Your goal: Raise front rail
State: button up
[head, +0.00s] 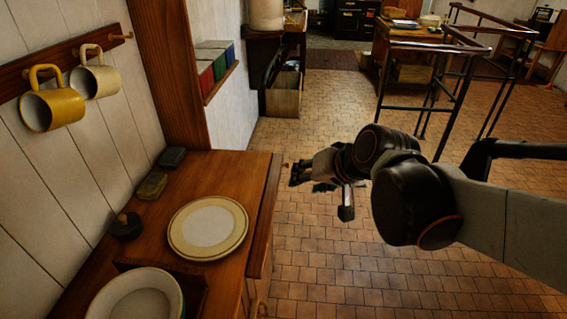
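A reddish-brown wooden strip (266,215) runs along the right edge of the wooden counter (170,215), the edge facing the open floor. I cannot tell whether it is the front rail or whether it can move. A small knob or peg (286,165) shows by its far end. My gripper (308,175) is in the air just right of the strip's far end, with its dark fingers toward the counter. I see no contact with the strip. The fingers overlap in this view, so I cannot tell whether they are open. Nothing held is visible.
A cream plate (208,227) and a bowl (136,299) sit on the counter. Two mugs, yellow (52,105) and white (95,78), hang on the left wall. A dark metal railing frame (437,92) stands at back right. Tiled floor (320,120) is open between.

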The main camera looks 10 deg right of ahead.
jog(key=w+f+m+t+y+b, duration=0.1)
jog(key=w+f+m+y+b, duration=0.2)
jog(key=w, duration=0.7)
jog(key=m+t+y+b, duration=0.2)
jog(key=m+t+b, duration=0.25)
jog(key=m, duration=0.35)
send_near(288, 165)
jog(key=shift+t, duration=0.35)
jog(key=x, duration=0.3)
jog(key=b+x, duration=0.1)
jog(key=x, duration=0.3)
jog(key=f+x, duration=0.1)
jog(key=x, duration=0.3)
jog(key=shift+d+f, duration=0.1)
jog(key=shift+d, duration=0.05)
jog(key=shift+s, duration=0.1)
grip_shut()
